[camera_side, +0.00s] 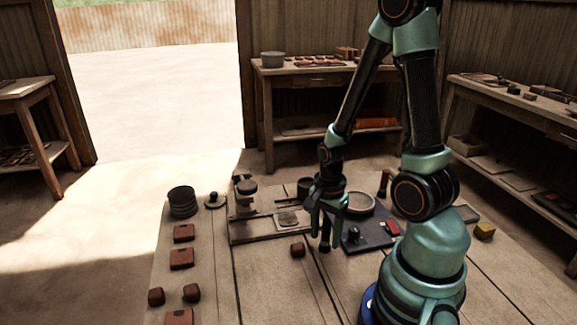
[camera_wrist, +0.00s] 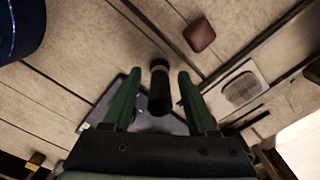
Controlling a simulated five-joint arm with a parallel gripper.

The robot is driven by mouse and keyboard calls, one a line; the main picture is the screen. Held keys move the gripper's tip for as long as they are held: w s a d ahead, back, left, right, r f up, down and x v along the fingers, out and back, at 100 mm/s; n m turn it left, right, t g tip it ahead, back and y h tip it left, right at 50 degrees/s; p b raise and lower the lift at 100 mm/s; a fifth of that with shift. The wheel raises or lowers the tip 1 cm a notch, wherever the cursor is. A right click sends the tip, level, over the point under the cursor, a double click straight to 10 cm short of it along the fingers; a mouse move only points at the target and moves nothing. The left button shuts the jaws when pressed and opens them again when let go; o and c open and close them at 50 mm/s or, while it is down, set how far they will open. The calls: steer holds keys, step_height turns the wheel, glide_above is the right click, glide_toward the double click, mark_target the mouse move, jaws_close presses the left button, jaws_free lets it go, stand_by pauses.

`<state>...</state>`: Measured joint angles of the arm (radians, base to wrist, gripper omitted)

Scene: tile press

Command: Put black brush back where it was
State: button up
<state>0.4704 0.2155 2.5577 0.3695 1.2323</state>
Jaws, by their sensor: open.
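The black brush (camera_side: 325,238) stands roughly upright beside the left edge of a dark slate-coloured board, below my gripper. My gripper (camera_side: 324,217) has green fingers and points down over it. In the wrist view the brush (camera_wrist: 159,92) shows as a dark cylinder with a paler band, between the two spread fingers of my gripper (camera_wrist: 160,75). There is a gap on each side of it, and the fingers are open. The brush's lower end is hard to make out.
The dark board (camera_side: 372,241) carries a pale round dish (camera_side: 360,203), a black knob and a red piece. A small brown block (camera_side: 298,250) lies to the left. The press (camera_side: 243,205) stands behind it. Brown tiles (camera_side: 182,258) line the left edge. A yellow block (camera_side: 485,231) is at right.

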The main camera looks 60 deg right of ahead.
step_height(320, 180, up, 11)
steer(key=shift+r, duration=0.1)
steer(key=shift+w+a+r, duration=0.1)
steer(key=shift+r, duration=0.1)
steer(key=w+a+r+n+t, duration=0.5)
steer(key=a+r+n, duration=0.6)
steer(key=n, duration=0.8)
steer(key=shift+w+n+t, duration=0.3)
steer(key=shift+w, duration=0.25)
